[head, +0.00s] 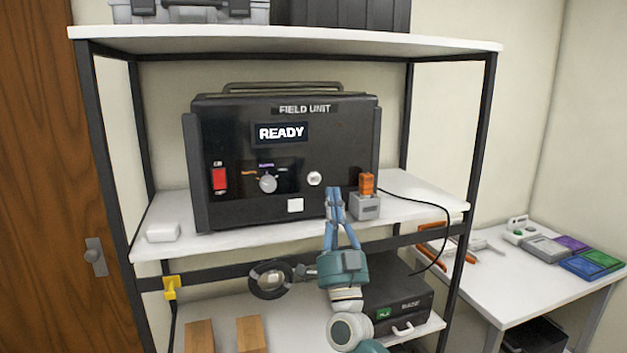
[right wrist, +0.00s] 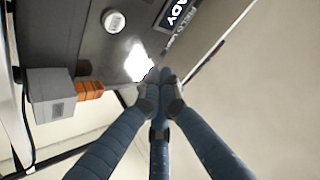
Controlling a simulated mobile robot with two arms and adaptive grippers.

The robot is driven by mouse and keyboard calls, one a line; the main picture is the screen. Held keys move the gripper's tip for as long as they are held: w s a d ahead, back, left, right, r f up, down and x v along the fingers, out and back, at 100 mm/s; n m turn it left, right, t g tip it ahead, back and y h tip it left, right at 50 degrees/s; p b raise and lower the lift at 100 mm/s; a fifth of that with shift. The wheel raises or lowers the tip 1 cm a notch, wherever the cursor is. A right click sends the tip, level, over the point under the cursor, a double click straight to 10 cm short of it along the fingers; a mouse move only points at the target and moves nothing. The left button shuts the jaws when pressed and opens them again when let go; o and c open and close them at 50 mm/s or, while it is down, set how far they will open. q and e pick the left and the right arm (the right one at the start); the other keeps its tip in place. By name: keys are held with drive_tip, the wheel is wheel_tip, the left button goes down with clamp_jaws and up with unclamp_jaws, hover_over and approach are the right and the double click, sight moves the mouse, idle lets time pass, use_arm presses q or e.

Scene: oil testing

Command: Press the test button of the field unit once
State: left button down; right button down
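The black field unit (head: 250,130) stands on the middle shelf, its display (head: 282,133) reading READY. A round white button (head: 315,178), its label too small to read, is on the lower right of the front panel; it also shows in the right wrist view (right wrist: 114,20). My right gripper (head: 333,190) is in front of the panel, just right of and slightly below the button in the head view. Its fingertips (right wrist: 160,76) are together with nothing between them. I cannot tell whether they touch the panel. My left gripper is not in view.
A grey block with an orange top (head: 366,206) stands close right of my gripper. The panel also has a red switch (head: 219,179), a knob (head: 268,184) and a white square (head: 295,205). A black cable (head: 446,226) hangs right. A small white box (head: 163,232) sits left.

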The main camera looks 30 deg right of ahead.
sight(314, 178)
drive_tip(key=shift+w+f, duration=0.1)
drive_tip(key=shift+w+d+b, duration=0.35)
drive_tip(key=shift+w+b, duration=0.65)
drive_tip(key=shift+w, duration=0.4)
drive_tip(key=shift+w+d+b, duration=0.3)
drive_tip(key=shift+w+b, duration=0.75)
drive_tip(key=shift+w, duration=0.4)
drive_tip(key=shift+w+d+b, duration=0.35)
drive_tip(key=shift+w+b, duration=0.65)
drive_tip(key=shift+w, duration=0.4)
drive_tip(key=shift+w, duration=0.15)
drive_tip(key=shift+w+d+b, duration=0.1)
drive_tip(key=shift+w+b, duration=0.2)
